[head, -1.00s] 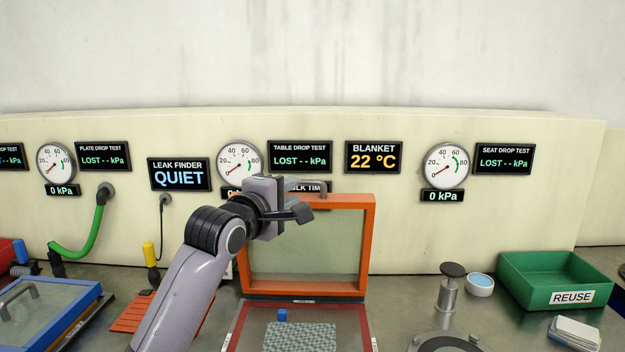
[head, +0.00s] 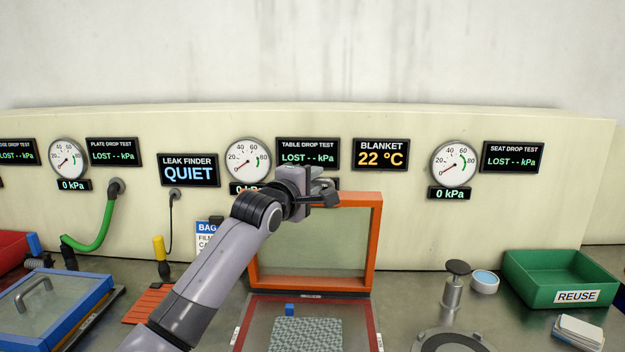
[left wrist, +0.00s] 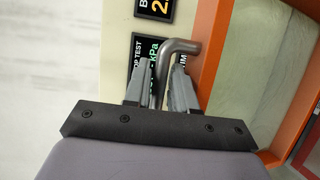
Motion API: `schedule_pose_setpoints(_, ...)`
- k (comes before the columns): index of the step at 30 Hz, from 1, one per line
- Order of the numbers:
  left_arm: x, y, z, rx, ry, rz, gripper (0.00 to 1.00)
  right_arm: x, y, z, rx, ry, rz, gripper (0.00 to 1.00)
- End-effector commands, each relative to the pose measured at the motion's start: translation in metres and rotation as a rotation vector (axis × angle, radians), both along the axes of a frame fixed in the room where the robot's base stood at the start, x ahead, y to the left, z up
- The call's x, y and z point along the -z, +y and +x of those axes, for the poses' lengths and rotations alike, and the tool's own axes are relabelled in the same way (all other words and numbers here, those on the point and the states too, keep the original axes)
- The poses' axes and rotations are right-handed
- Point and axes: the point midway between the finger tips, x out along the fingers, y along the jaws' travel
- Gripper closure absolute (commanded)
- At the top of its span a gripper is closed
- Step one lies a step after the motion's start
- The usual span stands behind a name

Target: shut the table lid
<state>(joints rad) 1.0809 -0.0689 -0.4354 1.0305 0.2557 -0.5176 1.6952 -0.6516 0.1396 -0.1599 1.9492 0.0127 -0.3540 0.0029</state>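The table lid (head: 373,245) is an orange frame with a clear pane, standing upright behind the table in the head view. Its orange frame also shows in the left wrist view (left wrist: 209,45). The red-edged table (head: 240,325) lies below it, with a grey patterned sheet (head: 306,335) and a small blue block (head: 289,309). My left gripper (head: 328,192) is at the lid's top edge. In the left wrist view its fingers (left wrist: 163,75) stand apart, one each side of the bent grey handle (left wrist: 180,46). Firm contact is not visible. My right gripper is out of view.
A blue-framed lid (head: 75,310) lies at the left. A metal post (head: 453,295) and a green REUSE bin (head: 560,280) stand at the right. A panel with gauges (head: 455,163) and displays runs behind the lid.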

Motion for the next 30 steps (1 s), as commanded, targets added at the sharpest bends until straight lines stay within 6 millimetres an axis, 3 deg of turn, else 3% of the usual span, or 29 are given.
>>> schedule_pose_setpoints(9, 0.001, -0.001, 0.001, 0.0, 0.001, 0.0, 0.75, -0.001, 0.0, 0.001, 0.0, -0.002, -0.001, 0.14)
schedule_pose_setpoints(10, 0.001, -0.001, 0.001, 0.0, 0.001, 0.0, 0.78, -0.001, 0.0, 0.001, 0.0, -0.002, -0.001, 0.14)
schedule_pose_setpoints(12, 0.0, -0.001, 0.001, 0.0, 0.001, 0.0, 1.0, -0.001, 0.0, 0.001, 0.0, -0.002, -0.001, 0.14)
schedule_pose_setpoints(23, 0.003, -0.001, -0.003, 0.001, -0.011, 0.0, 1.0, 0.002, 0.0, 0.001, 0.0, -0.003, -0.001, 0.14)
schedule_pose_setpoints(30, 0.009, -0.001, -0.021, 0.001, -0.067, -0.004, 1.0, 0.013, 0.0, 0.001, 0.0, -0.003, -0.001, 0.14)
